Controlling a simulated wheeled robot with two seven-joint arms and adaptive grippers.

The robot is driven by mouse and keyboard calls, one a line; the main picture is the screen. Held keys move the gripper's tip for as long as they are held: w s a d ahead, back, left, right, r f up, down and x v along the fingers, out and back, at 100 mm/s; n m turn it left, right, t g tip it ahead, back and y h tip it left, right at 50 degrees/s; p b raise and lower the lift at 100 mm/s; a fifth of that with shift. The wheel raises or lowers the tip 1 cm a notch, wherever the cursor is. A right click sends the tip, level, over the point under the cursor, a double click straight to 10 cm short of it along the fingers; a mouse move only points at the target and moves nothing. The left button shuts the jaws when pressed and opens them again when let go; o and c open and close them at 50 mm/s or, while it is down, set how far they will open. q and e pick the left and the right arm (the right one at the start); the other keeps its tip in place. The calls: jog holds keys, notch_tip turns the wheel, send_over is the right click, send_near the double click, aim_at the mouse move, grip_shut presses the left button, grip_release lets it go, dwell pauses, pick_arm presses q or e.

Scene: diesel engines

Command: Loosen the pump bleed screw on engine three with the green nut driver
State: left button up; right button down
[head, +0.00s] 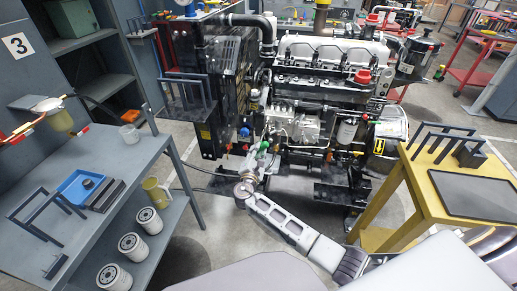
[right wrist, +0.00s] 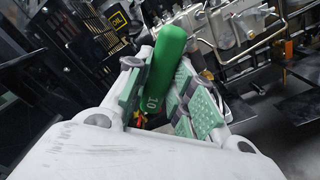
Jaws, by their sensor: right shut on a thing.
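The engine (head: 335,52) stands in the middle of the head view, and a sign with the number 3 (head: 15,44) is at the upper left. My right gripper (head: 260,160) is raised in front of the engine's lower side, close to the metal pump body (head: 305,127). In the right wrist view my right gripper (right wrist: 160,98) is shut on the green nut driver (right wrist: 167,60), whose handle carries the number 10. The driver's tip is hidden by the gripper and handle. I cannot make out the bleed screw. My left gripper is not in view.
A yellow table (head: 425,190) with a dark mat (head: 470,194) stands at right. Hoses and lines surround the pump.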

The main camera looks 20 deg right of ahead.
jog(key=shift+p+v, duration=0.3)
jog(key=shift+v, duration=0.8)
dwell(0.5)
